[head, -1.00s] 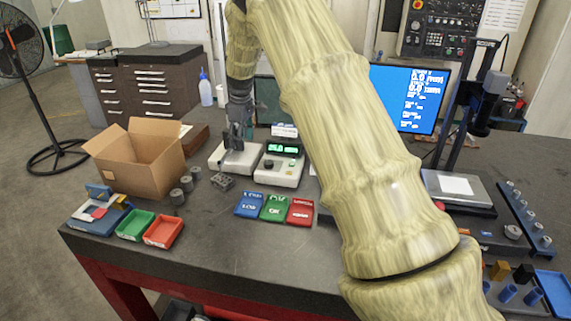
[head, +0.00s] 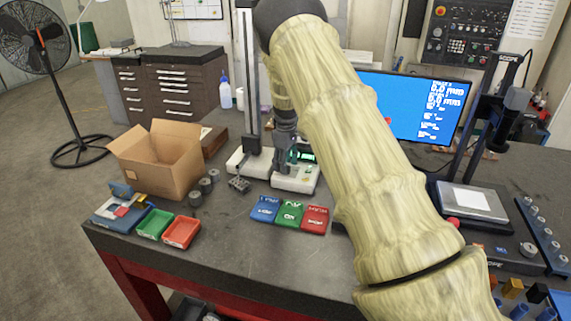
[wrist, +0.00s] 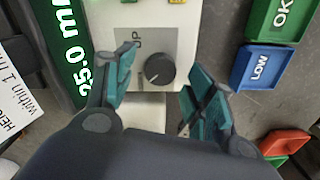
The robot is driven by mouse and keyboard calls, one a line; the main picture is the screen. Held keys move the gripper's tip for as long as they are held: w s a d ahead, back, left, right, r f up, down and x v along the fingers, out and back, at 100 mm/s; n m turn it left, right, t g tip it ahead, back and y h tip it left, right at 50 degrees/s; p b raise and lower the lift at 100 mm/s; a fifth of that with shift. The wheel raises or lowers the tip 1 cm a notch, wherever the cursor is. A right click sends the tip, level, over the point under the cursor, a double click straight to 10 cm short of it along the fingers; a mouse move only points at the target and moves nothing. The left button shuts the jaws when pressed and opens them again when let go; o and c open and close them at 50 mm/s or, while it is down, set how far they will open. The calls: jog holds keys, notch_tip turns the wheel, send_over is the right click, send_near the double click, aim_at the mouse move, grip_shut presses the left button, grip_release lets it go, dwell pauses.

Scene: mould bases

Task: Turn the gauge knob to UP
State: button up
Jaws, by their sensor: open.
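The gauge's white control box (head: 293,184) stands on the bench, with its lit green display partly hidden behind my gripper (head: 290,158). In the wrist view the round black knob (wrist: 160,70) sits on the white panel, beside the printed label UP (wrist: 137,40). A light mark shows on the knob, but its exact pointing is hard to read. The green display (wrist: 72,60) reads 25.0 mm. My gripper (wrist: 163,92) is open, with teal fingers left and right of the knob. I see no contact; the fingertip height above the panel is unclear.
The gauge's upright column (head: 250,80) stands just left of my gripper. Blue, green and red trays (head: 290,215) lie in front of the box. A cardboard box (head: 158,160) is to the left, a monitor (head: 412,105) to the right. The front middle bench is clear.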

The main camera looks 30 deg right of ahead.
jog(key=shift+f, duration=0.9)
jog(key=shift+c, duration=0.5)
jog(key=c, duration=1)
jog(key=shift+o, duration=0.2)
